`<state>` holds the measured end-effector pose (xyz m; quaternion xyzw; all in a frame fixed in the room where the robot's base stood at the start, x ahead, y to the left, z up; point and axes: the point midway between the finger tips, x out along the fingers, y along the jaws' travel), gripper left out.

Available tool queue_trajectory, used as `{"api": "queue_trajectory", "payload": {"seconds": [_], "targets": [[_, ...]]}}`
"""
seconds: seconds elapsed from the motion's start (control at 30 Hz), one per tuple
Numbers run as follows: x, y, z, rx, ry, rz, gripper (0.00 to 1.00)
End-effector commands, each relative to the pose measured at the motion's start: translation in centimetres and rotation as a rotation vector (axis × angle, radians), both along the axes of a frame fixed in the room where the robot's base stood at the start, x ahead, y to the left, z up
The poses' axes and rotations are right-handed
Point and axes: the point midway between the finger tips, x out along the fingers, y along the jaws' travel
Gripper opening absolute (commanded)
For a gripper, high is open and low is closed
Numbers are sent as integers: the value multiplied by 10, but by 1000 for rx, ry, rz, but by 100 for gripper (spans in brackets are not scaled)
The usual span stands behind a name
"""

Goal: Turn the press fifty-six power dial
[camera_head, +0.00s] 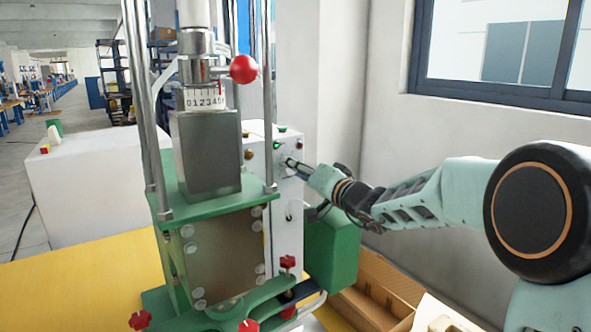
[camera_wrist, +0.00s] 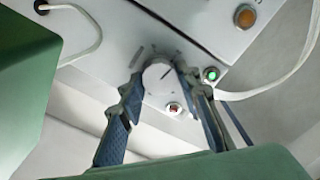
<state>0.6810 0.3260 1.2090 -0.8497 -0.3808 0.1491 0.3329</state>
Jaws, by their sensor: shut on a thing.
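The power dial (camera_wrist: 158,78) is a round light-grey knob with a dark pointer line, set on the white control panel (camera_wrist: 110,42). In the wrist view a dark scale is printed on the panel around it. My gripper (camera_wrist: 157,90) has one finger on each side of the dial and is shut on it. In the head view my gripper (camera_head: 290,163) reaches in from the right to the side face of the white control box (camera_head: 287,215). The dial itself is hidden there by the fingertips.
A green lit button (camera_wrist: 211,74), an amber button (camera_wrist: 245,17) and a red-lit switch (camera_wrist: 174,108) are close to the dial. The green press (camera_head: 225,250), with a red ball knob (camera_head: 243,69), stands left of my gripper. A cardboard box (camera_head: 385,290) lies below my arm.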

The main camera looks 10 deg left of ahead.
Motion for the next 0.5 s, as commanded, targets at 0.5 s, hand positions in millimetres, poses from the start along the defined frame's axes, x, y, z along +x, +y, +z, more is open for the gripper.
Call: {"api": "queue_trajectory", "payload": {"seconds": [0.5], "targets": [[0, 0, -5, 139, 151, -1, 7]]}}
